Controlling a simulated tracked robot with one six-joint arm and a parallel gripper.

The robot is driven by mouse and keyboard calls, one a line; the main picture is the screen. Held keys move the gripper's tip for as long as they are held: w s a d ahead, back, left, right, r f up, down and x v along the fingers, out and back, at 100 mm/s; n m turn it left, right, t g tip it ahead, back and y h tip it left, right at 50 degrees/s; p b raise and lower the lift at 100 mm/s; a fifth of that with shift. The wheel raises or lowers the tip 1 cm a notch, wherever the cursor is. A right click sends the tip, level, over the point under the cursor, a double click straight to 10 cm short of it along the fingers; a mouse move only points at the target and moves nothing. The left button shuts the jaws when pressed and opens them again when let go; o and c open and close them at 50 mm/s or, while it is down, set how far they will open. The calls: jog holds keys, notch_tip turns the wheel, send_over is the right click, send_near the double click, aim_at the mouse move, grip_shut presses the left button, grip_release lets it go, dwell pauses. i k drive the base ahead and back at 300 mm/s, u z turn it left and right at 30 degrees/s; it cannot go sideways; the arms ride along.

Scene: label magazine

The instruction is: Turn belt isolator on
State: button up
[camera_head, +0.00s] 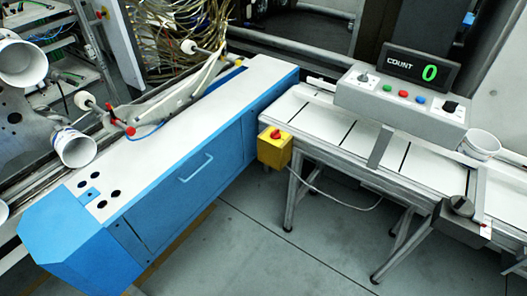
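A yellow box with a red rotary knob (274,134), which looks like the belt isolator (273,153), is fixed at the near left end of the conveyor (330,128). The knob's exact setting is too small to tell. The counter display (425,70) above the conveyor reads COUNT 0 in green. My gripper does not show in this view.
A control box (400,98) with coloured buttons stands over the conveyor. A white cup (482,145) stands at right. A dark box with a black knob (461,206) is on the conveyor's near side. A long blue-and-white cabinet (190,150) stands left. Floor (260,240) in front is clear.

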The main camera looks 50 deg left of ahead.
aim_at(275, 135)
jog(key=u, duration=2.1)
jog(key=i, duration=1.3)
jog(key=z, duration=0.4)
